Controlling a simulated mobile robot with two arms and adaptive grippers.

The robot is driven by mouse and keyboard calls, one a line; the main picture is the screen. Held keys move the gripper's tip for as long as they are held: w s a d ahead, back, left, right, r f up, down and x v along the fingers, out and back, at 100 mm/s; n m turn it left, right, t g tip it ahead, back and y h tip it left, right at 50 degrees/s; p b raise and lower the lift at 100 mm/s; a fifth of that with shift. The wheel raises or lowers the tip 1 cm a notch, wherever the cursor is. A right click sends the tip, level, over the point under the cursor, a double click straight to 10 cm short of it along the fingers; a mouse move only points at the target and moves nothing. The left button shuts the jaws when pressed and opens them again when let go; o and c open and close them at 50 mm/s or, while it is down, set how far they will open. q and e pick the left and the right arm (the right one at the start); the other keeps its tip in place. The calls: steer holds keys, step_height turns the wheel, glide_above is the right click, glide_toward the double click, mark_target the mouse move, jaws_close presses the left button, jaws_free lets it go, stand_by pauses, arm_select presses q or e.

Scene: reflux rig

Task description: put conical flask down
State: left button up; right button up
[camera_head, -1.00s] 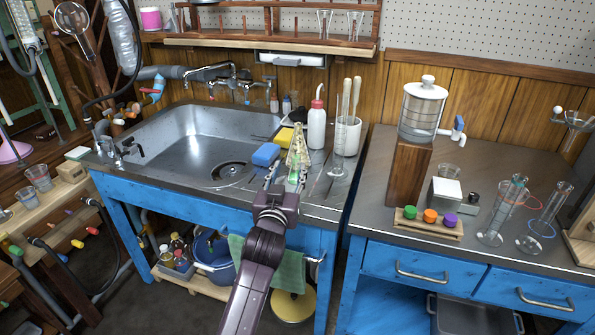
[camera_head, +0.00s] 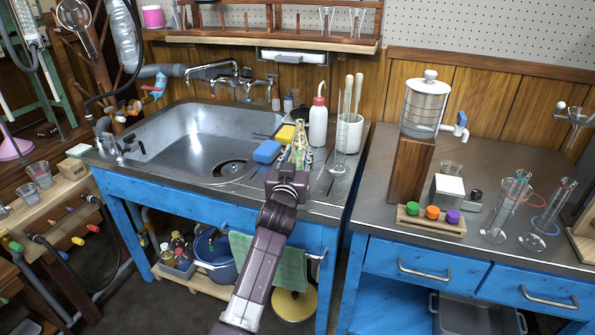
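The conical flask (camera_head: 299,137) appears as a narrow, see-through cone with tan and greenish tints, at the right side of the sink counter. Its lower part is hidden behind my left gripper (camera_head: 291,163). I cannot tell if the flask base touches the counter.
A blue sponge (camera_head: 267,152) and a yellow sponge (camera_head: 285,133) lie left of the flask. A white wash bottle (camera_head: 318,126), a tall glass cylinder (camera_head: 342,135) and a white pot (camera_head: 351,135) stand close right. The sink (camera_head: 195,140) is empty.

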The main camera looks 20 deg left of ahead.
arm_select(q)
jaws_close()
steer(key=shift+r, duration=0.1)
